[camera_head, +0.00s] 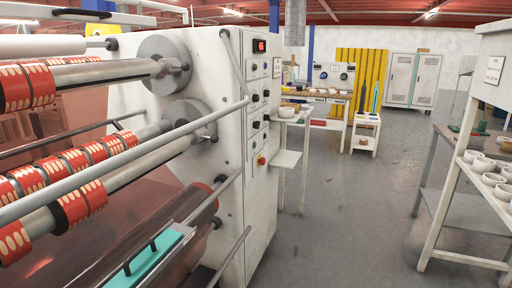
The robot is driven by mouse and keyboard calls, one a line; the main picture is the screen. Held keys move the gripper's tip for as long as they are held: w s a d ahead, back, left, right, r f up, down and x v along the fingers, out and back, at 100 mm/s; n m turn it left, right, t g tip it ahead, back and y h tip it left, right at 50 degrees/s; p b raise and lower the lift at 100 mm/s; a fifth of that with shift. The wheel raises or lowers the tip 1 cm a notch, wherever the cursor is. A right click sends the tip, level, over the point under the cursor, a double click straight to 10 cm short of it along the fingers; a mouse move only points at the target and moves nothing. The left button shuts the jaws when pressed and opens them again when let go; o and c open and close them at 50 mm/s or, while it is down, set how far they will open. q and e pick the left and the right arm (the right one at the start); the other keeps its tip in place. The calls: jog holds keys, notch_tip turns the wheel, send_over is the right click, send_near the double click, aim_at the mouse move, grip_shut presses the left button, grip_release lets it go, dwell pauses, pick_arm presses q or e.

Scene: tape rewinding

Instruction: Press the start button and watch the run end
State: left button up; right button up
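The tape rewinding machine (205,70) fills the left half of the head view. Its white end panel faces the aisle and carries a red-lit display (260,46), several black knobs and small labels. A red button (262,161) on a yellow base sits low on this panel. Which control is the start button I cannot tell. Red and white patterned tape rolls (72,160) sit on the machine's steel shafts. Neither of my grippers shows in this view.
Open grey floor (340,210) runs right of the machine. A white rack with rolls (490,180) stands at the right.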

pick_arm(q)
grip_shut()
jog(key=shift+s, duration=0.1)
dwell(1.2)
